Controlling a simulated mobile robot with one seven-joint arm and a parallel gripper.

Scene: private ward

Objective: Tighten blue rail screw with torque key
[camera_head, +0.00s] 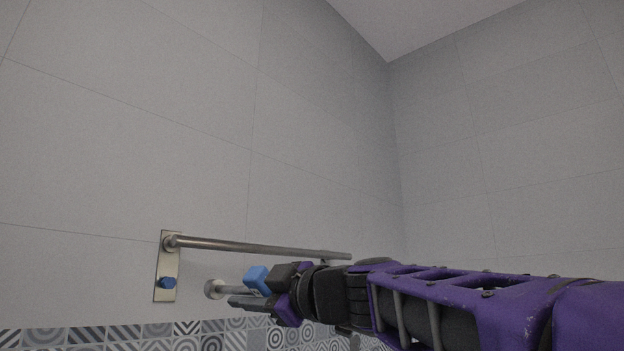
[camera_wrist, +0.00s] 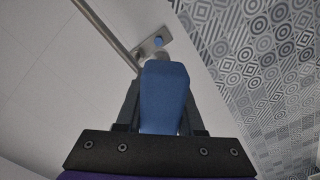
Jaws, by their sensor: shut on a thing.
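The blue rail screw (camera_head: 167,283) sits low on a metal mounting plate (camera_head: 168,262) on the wall, under the left end of the rail. In the wrist view the blue screw (camera_wrist: 158,41) shows just beyond the key. My gripper (camera_head: 262,297) is shut on the torque key, whose blue handle (camera_head: 257,277) is between the fingers. The key's pale round head (camera_head: 213,289) points left toward the screw, with a visible gap in the head view. In the wrist view the blue handle (camera_wrist: 164,95) fills the middle and hides most of the key's shaft.
A metal rail (camera_head: 255,247) runs right from the plate, just above my gripper and arm. Grey tiled wall (camera_head: 130,130) lies behind, with a patterned tile band (camera_head: 110,336) below. The wall area left of the plate is clear.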

